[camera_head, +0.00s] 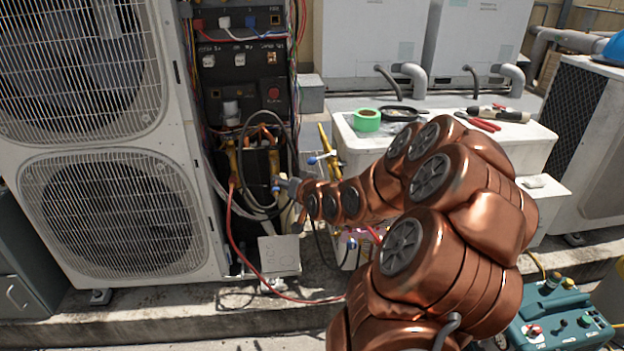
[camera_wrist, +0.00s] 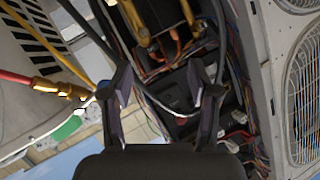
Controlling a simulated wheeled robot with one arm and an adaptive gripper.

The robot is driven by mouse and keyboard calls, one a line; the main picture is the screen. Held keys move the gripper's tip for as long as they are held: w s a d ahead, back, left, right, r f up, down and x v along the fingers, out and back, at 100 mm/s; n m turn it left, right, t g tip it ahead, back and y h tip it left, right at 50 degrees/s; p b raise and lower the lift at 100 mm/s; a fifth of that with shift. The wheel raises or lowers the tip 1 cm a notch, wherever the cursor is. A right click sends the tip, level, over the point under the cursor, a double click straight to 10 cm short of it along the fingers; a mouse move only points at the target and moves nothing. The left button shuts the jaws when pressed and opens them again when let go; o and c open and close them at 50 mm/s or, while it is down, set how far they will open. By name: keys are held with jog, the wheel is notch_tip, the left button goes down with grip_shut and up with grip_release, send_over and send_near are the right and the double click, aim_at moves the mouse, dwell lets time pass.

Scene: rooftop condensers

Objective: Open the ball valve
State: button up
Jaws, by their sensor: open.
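My gripper (camera_head: 284,187) reaches left toward the open electrical and pipe bay of the condenser. Its two dark fingers stand apart in the wrist view (camera_wrist: 160,78), with nothing clearly held between them. In the head view a small blue piece (camera_head: 276,189), possibly a valve lever, shows right at the fingertips. Another blue-tipped lever (camera_head: 313,160) sits on a yellow fitting just right of the gripper. I cannot tell which is the ball valve. In the wrist view yellow-brass pipes (camera_wrist: 145,28) lie beyond the fingers, and a brass fitting with a red hose (camera_wrist: 62,88) is at left.
The condenser unit (camera_head: 110,160) stands close on the left. Loose cables and a red hose (camera_head: 234,240) hang around the bay. A white bench (camera_head: 450,145) at right carries green tape (camera_head: 367,120) and pliers (camera_head: 487,124). A teal case (camera_head: 560,325) is at lower right.

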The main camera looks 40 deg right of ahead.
aim_at(314, 164)
jog(key=d+m+t+h+b, duration=0.1)
jog(key=d, duration=0.2)
jog(key=s+d+m+h+b, duration=0.1)
jog(key=d, duration=0.2)
jog(key=s+d+m+t+h+b, duration=0.1)
jog(key=d+h, duration=0.1)
jog(key=d, duration=0.2)
jog(key=shift+s+f+t, duration=0.25)
jog(key=shift+f+t, duration=0.05)
jog(key=shift+f, duration=0.1)
jog(key=shift+w+d+r, duration=0.1)
jog(key=shift+w+d, duration=0.15)
jog(key=shift+w, duration=0.35)
jog(key=x, duration=0.4)
jog(key=shift+w+b, duration=0.3)
jog(key=shift+b, duration=0.05)
jog(key=shift+x, duration=0.8)
grip_shut()
